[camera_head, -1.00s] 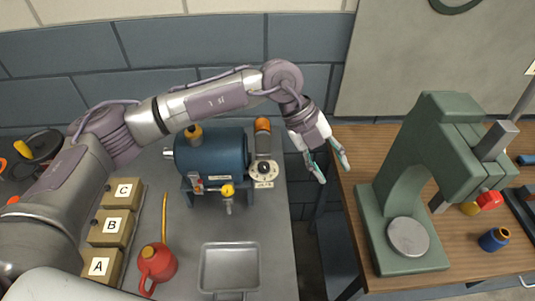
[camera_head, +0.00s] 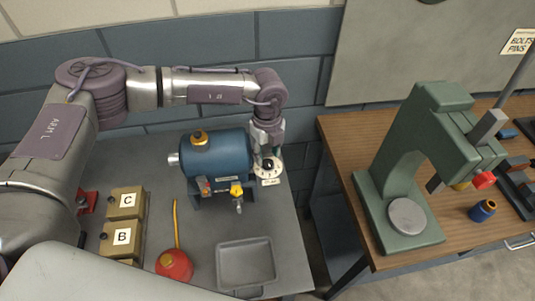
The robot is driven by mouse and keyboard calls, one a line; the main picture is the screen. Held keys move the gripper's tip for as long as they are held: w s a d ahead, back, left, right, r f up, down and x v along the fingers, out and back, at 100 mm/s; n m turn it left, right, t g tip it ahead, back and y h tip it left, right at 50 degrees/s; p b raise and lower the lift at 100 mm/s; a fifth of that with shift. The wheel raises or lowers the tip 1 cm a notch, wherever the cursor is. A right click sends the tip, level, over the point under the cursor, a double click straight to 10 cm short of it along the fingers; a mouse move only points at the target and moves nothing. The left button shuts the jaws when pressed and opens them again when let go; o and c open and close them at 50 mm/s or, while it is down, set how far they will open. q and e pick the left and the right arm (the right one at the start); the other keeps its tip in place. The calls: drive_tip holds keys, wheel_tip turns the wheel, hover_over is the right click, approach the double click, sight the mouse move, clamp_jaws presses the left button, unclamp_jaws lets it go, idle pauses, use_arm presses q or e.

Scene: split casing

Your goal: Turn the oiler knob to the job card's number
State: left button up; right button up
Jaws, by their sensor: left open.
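The oiler knob is a small black knob (camera_head: 267,165) on a round white dial (camera_head: 278,170) at the right end of the blue casing (camera_head: 217,158). A small plate (camera_head: 270,182) sits under the dial; its print is too small to read. My left gripper (camera_head: 268,153) points down just above the knob, its fingers apart. The fingers partly hide the knob and the dial's far side, and I cannot tell whether they touch it. I cannot make out a job card or its number. My right gripper is not in view.
Boxes marked C (camera_head: 127,202) and B (camera_head: 121,238), a red oil can (camera_head: 174,265) and a grey tray (camera_head: 222,270) share the grey bench with the casing. A green press (camera_head: 415,150) stands on the wooden bench at right, across a gap.

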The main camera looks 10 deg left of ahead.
sight(268, 163)
use_arm(q)
wheel_tip(268, 163, down, 2)
drive_tip(key=shift+d+f+p, duration=0.1)
drive_tip(key=shift+d+p, duration=0.05)
drive_tip(key=shift+p, duration=0.15)
drive_tip(key=shift+f, duration=0.45)
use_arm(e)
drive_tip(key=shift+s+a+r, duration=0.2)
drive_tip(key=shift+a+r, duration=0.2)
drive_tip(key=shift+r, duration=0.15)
use_arm(q)
clamp_jaws()
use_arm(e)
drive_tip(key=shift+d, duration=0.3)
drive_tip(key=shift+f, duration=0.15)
